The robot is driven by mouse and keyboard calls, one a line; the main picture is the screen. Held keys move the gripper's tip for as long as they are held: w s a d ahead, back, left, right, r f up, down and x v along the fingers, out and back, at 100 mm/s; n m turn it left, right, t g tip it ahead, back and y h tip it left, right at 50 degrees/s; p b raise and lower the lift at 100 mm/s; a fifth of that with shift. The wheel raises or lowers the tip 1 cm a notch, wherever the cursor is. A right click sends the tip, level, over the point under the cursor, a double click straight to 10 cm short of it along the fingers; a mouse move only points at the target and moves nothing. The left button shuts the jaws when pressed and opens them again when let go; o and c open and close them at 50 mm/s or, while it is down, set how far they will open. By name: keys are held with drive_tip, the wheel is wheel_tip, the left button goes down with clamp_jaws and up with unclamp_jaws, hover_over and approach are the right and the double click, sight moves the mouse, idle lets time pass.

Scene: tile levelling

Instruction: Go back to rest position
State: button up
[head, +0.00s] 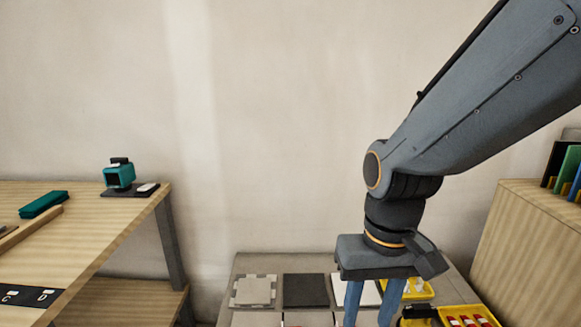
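My gripper (370,308) hangs from my arm at the lower right of the head view, over the low grey surface with tiles. Its two blue fingers point down and stand clearly apart, with a pale tile (367,288) showing between and behind them. The bottom edge of the picture cuts off the fingertips, and I see nothing held in the visible gap. A light grey tile with spacer-like edges (254,291) and a dark tile (306,290) lie left of the gripper. More tiles in front are partly cut off.
A wooden table (95,225) at left bears a teal device (119,175) and a teal block (43,204). A yellow tray (487,314) with red and white items lies right of the gripper. A wooden cabinet (530,245) stands at far right. The wall above is clear.

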drive_tip(key=s+d+r+m+p, duration=0.1)
drive_tip(key=d+r+p, duration=0.5)
drive_tip(key=p, duration=0.7)
drive_tip(key=shift+s+d+r+h, duration=0.3)
drive_tip(key=shift+d+r, duration=0.05)
drive_tip(key=shift+r, duration=0.2)
